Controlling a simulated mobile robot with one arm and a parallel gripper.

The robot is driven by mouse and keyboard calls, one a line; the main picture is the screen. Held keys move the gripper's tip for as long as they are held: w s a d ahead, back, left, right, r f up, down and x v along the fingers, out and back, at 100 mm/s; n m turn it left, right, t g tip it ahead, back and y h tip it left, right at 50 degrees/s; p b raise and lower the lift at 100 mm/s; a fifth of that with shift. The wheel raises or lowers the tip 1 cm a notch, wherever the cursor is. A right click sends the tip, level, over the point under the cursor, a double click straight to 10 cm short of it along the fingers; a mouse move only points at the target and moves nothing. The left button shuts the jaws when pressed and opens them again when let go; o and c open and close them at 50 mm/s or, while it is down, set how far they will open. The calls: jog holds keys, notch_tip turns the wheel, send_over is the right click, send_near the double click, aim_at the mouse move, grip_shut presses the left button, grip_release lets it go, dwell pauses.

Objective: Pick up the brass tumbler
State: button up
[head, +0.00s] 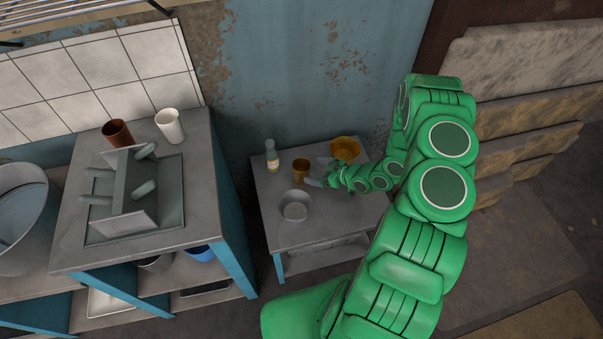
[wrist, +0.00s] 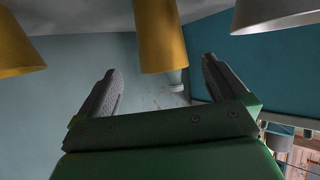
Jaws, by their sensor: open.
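The brass tumbler (head: 300,170) stands upright on the small grey table, near its back left. In the wrist view, which appears upside down, the tumbler (wrist: 162,30) hangs from the top centre, in line with the gap between my fingers. My gripper (head: 317,173) is just right of the tumbler in the head view, its fingers pointing at it. It also shows in the wrist view (wrist: 160,66), open and empty, with a finger on each side of the gap. I cannot tell how far the tumbler lies between the fingertips.
A yellow bowl (head: 345,148) stands behind my gripper, a metal bowl (head: 295,209) in front of the tumbler, and a pale bottle (head: 272,158) to its left. A taller counter (head: 195,210) with a brown cup (head: 117,133) and white cup (head: 170,126) is left. The front right tabletop is bare.

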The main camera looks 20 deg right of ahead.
aim_at(295, 167)
jog(key=shift+x, duration=3.8)
jog(key=shift+a+r, duration=0.15)
jog(key=shift+c, duration=0.2)
jog(key=c, duration=1)
jog(key=shift+r, duration=0.1)
